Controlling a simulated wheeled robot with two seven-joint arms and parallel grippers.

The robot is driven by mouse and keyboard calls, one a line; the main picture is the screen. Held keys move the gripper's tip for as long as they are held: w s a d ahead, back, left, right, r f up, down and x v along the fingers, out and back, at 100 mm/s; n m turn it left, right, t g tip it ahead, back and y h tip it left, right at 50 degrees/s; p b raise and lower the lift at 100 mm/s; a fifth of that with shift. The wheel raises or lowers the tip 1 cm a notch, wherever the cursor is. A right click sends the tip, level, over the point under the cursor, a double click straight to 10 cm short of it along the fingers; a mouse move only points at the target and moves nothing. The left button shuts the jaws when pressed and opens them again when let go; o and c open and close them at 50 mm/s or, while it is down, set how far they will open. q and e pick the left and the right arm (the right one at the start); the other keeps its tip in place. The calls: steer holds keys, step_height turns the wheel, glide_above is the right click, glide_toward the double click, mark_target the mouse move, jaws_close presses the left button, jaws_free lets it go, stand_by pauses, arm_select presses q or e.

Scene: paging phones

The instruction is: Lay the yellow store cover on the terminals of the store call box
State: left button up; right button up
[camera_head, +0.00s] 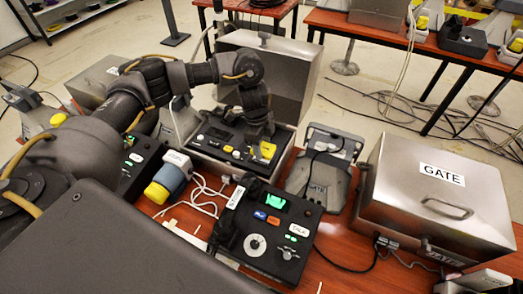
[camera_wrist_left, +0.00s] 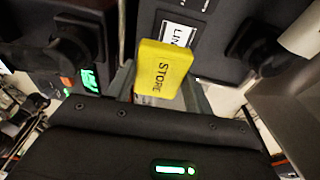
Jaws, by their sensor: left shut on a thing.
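The yellow cover (camera_wrist_left: 160,68), lettered STORE, is between the fingers of my left gripper (camera_wrist_left: 161,92) in the left wrist view. In the head view my left gripper (camera_head: 260,138) reaches down over the black panel (camera_head: 216,137) of an open metal call box (camera_head: 265,75), with the yellow cover (camera_head: 267,150) at its tips near the panel's right side. A white label (camera_wrist_left: 177,35) starting "LIN" shows partly behind the cover in the wrist view. I cannot tell whether the cover touches the panel. The terminals are hidden. My right gripper is not in view.
A closed metal box marked GATE (camera_head: 441,175) stands at the right. A black desk unit (camera_head: 266,232) with lit keys sits in front, beside white cables. A grey phone (camera_head: 324,165) stands between.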

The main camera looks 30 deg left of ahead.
mark_target(262, 145)
arm_select(q)
steer(key=shift+w+a+f, duration=0.25)
steer(key=shift+w+f, duration=0.2)
steer(key=shift+f, duration=0.15)
steer(key=shift+w+a+f, duration=0.25)
steer(key=shift+w+f, duration=0.15)
steer(key=shift+f, duration=0.15)
step_height(262, 145, down, 2)
steer(key=shift+f+p, duration=0.15)
steer(key=shift+p, duration=0.5)
steer(key=shift+f, duration=0.4)
steer(key=shift+f, duration=0.1)
steer(key=o, duration=1.1)
steer(key=shift+c, duration=0.2)
